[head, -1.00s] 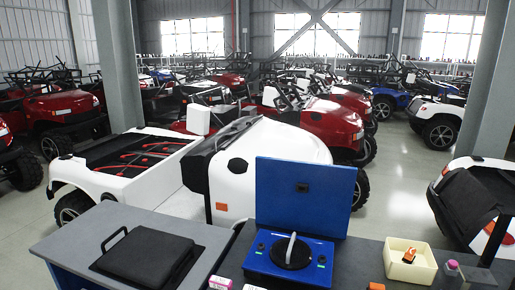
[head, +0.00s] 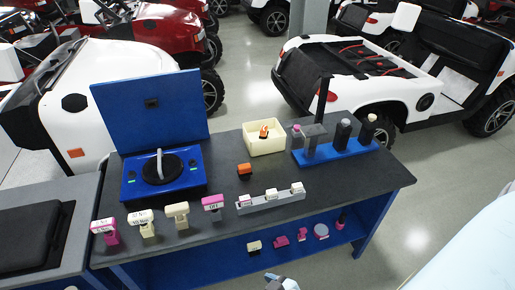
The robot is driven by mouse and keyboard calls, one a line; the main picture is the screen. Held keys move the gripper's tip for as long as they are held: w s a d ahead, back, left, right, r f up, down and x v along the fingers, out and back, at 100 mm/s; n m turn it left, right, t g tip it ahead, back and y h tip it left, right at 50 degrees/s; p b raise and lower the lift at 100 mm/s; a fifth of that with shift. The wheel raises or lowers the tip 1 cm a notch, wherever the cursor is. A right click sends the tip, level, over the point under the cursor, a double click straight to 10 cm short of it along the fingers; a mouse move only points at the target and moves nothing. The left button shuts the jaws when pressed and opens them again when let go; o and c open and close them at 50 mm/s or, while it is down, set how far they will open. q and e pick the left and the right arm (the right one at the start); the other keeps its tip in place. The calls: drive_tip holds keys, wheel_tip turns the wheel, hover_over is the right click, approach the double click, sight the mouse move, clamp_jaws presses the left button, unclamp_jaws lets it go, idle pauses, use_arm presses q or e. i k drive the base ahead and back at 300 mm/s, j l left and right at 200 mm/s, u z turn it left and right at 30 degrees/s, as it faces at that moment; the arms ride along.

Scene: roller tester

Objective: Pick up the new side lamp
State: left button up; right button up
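An orange block with a dark base (head: 244,170), which looks like a side lamp, lies on the dark bench top in front of a cream bin. Another orange and dark piece (head: 263,131) lies inside the cream bin (head: 265,149). I cannot tell from looks which one is the new lamp. An orange lamp (head: 75,153) sits on the white vehicle at the left.
The bench (head: 310,222) carries a blue tester with raised lid (head: 150,110), several labelled tools along the front, a grey holder (head: 271,201) and a blue rack (head: 335,152) with bottles. Small items lie on the lower shelf.

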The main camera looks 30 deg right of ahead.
sight(244, 170)
drive_tip(key=l+u, duration=0.2)
drive_tip(key=l, duration=0.35)
drive_tip(key=l+u, duration=0.2)
drive_tip(key=l, duration=0.35)
drive_tip(key=k+l+u, duration=0.25)
drive_tip(key=l, duration=0.3)
drive_tip(key=i, duration=0.1)
